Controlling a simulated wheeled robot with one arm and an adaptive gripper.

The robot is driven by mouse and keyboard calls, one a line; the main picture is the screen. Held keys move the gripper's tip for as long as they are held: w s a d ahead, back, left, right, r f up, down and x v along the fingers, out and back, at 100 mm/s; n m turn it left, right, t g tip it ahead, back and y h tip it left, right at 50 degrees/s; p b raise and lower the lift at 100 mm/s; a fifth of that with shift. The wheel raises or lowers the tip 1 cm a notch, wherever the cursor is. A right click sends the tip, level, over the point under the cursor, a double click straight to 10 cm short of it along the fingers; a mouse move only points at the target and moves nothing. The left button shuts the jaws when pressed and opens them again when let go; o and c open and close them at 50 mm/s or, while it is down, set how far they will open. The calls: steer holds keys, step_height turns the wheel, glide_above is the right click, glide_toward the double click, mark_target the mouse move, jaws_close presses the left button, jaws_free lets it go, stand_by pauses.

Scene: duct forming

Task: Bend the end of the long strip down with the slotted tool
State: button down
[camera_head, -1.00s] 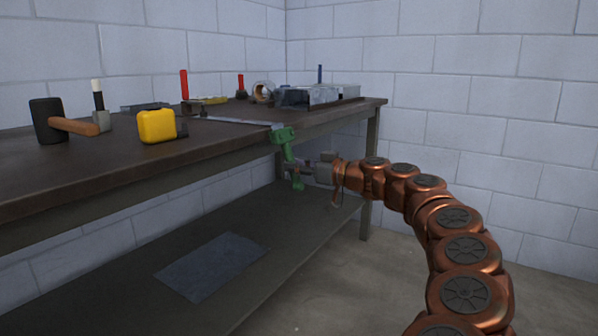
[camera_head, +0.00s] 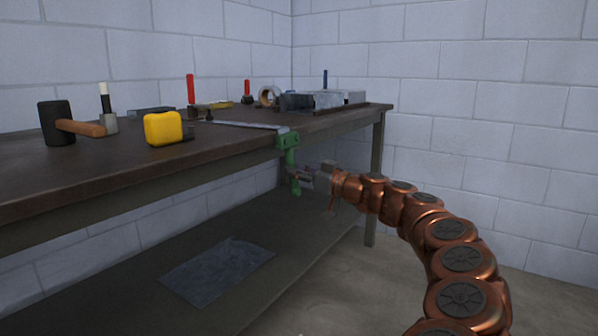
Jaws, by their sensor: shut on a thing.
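The long strip (camera_head: 240,125) is a thin grey metal piece lying on the bench top, with its near end at the front edge. The green slotted tool (camera_head: 289,155) hangs roughly upright at that edge, its wide head at the strip's end and its handle below. My gripper (camera_head: 299,178) is shut on the lower handle of the tool, just in front of the bench edge. Whether the strip's end sits inside the slot, and how far it is bent, is hidden by the tool's head.
The workbench (camera_head: 100,170) holds a mallet (camera_head: 78,126), a yellow tape measure (camera_head: 162,128), a tape roll (camera_head: 268,96) and a grey metal duct piece (camera_head: 340,98). A grey sheet (camera_head: 218,271) lies on the lower shelf. The floor to the right is clear.

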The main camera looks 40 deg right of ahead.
steer(key=shift+a, duration=0.1)
steer(key=shift+w+a+t, duration=0.2)
steer(key=shift+w+t, duration=0.4)
steer(key=shift+w, duration=0.05)
stand_by(0.3)
steer(key=shift+w+a+y, duration=0.1)
steer(key=shift+w+y, duration=0.15)
steer(key=shift+y, duration=0.05)
steer(key=shift+w+a+r+t, duration=0.1)
steer(key=shift+w+t, duration=0.25)
steer(key=shift+t, duration=0.05)
